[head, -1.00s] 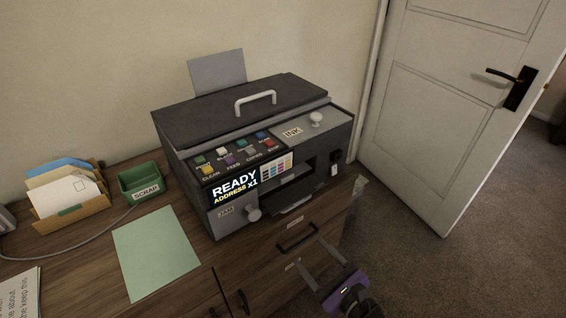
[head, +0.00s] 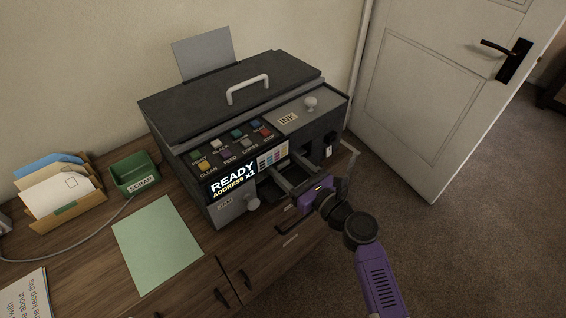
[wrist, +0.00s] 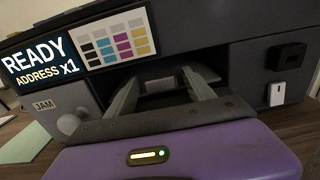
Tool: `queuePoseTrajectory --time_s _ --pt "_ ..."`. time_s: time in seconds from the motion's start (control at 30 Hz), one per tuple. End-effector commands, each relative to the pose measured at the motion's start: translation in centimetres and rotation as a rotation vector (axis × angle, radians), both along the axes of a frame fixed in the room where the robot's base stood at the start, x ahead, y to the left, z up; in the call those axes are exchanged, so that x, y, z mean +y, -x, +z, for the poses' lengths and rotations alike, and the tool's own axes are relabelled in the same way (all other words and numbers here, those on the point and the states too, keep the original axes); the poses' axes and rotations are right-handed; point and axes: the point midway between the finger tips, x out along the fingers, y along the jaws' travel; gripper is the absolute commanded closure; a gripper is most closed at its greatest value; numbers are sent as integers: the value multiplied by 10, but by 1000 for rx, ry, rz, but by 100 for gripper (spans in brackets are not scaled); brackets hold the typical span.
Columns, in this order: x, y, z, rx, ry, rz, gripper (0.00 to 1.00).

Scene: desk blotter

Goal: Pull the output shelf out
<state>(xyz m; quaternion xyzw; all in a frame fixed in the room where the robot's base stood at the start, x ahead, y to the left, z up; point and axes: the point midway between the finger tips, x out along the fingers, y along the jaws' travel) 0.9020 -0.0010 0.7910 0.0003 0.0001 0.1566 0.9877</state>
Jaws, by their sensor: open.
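The dark grey printer (head: 190,140) stands on the wooden desk, its lit display reading "READY ADDRESS x1". My purple gripper (head: 283,172) is in front of the printer, with its two grey fingers pointing into the output opening. In the wrist view my gripper (wrist: 163,80) is open, its fingers apart and reaching into the dark slot. A light grey piece, perhaps the output shelf (wrist: 160,86), shows between the fingers. I cannot tell whether the fingers touch it. In the head view the shelf is mostly hidden behind my gripper.
A green sheet (head: 157,244), a green SCRAP tray (head: 135,172) and an envelope holder (head: 60,195) lie to the left. Drawers with dark handles are below. A door (head: 440,90) stands at the right.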

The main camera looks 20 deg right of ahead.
Motion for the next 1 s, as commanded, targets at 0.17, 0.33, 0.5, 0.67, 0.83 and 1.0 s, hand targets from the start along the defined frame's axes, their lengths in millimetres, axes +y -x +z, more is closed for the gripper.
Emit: queuePoseTrajectory --time_s 0.17,0.33,0.5,0.67,0.83,1.0 --pt "5 -13 0 0 0 1 38" --pt "5 -14 0 1 0 0 38" --pt "5 -14 0 1 0 0 48" --pt "5 -14 0 1 0 0 79" --pt "5 -14 0 1 0 0 100" --pt "5 -14 0 1 0 0 100"
